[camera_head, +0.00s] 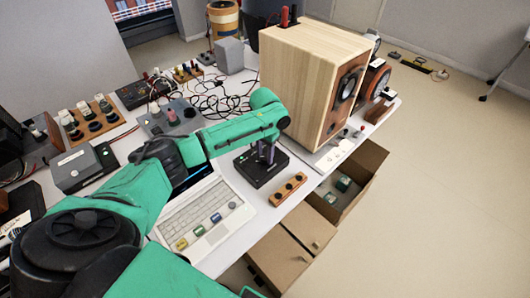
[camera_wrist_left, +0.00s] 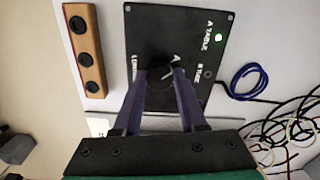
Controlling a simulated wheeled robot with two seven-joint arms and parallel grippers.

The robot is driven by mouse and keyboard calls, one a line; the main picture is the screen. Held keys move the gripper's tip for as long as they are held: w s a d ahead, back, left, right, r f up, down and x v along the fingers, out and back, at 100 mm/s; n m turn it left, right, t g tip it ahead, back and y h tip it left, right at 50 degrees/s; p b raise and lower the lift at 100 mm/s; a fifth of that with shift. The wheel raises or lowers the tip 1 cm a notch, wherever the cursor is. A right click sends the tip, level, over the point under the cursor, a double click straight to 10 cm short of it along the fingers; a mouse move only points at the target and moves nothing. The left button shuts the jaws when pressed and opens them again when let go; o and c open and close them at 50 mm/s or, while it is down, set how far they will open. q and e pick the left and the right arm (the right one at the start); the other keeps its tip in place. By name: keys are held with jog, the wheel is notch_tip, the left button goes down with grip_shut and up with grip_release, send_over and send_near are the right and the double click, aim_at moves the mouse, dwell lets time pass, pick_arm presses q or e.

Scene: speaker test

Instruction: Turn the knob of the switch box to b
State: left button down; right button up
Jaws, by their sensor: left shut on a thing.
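The black switch box (camera_head: 256,172) lies on the white table in front of the wooden speaker. In the left wrist view the switch box (camera_wrist_left: 190,25) fills the upper middle, with white lettering; "A TABLE" is readable beside a lit green lamp (camera_wrist_left: 218,38), other labels are too small to be sure of. The dark round knob (camera_wrist_left: 158,72) sits at the middle of the box. My left gripper (camera_wrist_left: 160,80) reaches down over the box, its two fingers shut on the knob from both sides. The knob's pointer is partly hidden, so its setting is unclear. My right gripper is out of view.
A wooden block with black holes (camera_head: 288,189) lies beside the box at the table's edge. An open laptop (camera_head: 190,212) with small items on it is to the left. The wooden speaker (camera_head: 300,85) stands close behind. Tangled cables (camera_head: 215,100) lie further back.

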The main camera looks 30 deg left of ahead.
pick_arm(q)
jog(key=shift+r+m+p, duration=0.25)
jog(key=shift+m+p, duration=0.4)
jog(key=shift+m, duration=0.05)
jog(key=shift+m+p, duration=0.8)
jog(key=shift+m, duration=0.4)
jog(key=shift+w+f+m+p, duration=0.15)
jog(key=shift+m+p, duration=0.55)
jog(key=shift+m, duration=1.2)
jog(key=shift+c, duration=2.3)
grip_release()
